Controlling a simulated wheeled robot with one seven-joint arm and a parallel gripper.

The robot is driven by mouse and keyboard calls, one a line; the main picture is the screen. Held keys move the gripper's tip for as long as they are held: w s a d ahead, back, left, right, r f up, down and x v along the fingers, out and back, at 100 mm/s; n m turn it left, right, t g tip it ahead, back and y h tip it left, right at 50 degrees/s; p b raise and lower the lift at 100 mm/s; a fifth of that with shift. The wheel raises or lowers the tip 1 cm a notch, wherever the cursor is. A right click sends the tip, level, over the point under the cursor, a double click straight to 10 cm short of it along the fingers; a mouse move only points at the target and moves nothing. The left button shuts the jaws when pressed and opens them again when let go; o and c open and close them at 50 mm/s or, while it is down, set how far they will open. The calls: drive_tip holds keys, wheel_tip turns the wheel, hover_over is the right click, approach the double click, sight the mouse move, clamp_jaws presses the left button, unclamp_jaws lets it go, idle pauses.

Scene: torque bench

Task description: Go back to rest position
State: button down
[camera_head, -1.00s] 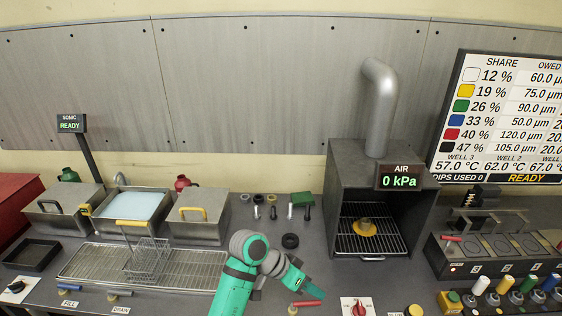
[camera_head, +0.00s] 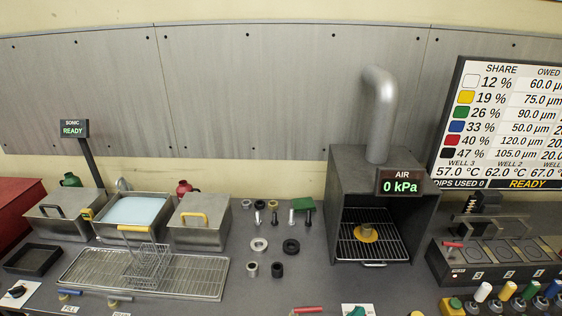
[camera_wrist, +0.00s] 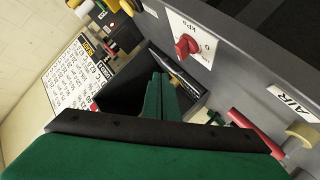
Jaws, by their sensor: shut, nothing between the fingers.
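My gripper (camera_wrist: 163,95) shows in the wrist view as dark green fingers, closed together with nothing between them. Behind the fingers is a dark box-like opening. The fingers are clear of the red knob (camera_wrist: 187,46) on its white plate. In the head view my arm is out of the worktop's middle. A small green patch shows at the bottom edge over the white plate (camera_head: 369,309), and I cannot tell whether it is part of my arm.
A grey air box (camera_head: 433,208) stands right of centre with a yellow piece (camera_head: 366,233) on its rack. Left are lidded tanks, a blue bath (camera_head: 134,211) and a wire rack (camera_head: 200,276). The wrist view shows a red handle (camera_wrist: 255,132) near an AIR label (camera_wrist: 292,103).

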drive_tip(key=s+a+f+n+t+y, duration=0.2)
drive_tip(key=s+a+f+y, duration=0.3)
drive_tip(key=s, duration=0.5)
drive_tip(key=s+a+f+n+t+y, duration=0.1)
drive_tip(key=s+a+f+n+y, duration=0.15)
drive_tip(key=s+a, duration=0.6)
drive_tip(key=s+a+r+m+t+y, duration=0.1)
drive_tip(key=s+a+r+m, duration=0.1)
drive_tip(key=s, duration=0.6)
drive_tip(key=s+a+r+m+y, duration=0.1)
drive_tip(key=s+a+r, duration=0.4)
drive_tip(key=s, duration=0.3)
drive_tip(key=shift+a+r+m+t+y, duration=0.3)
drive_tip(key=shift+r+m+t+y, duration=0.1)
drive_tip(key=shift+r, duration=0.35)
drive_tip(key=shift+s, duration=0.1)
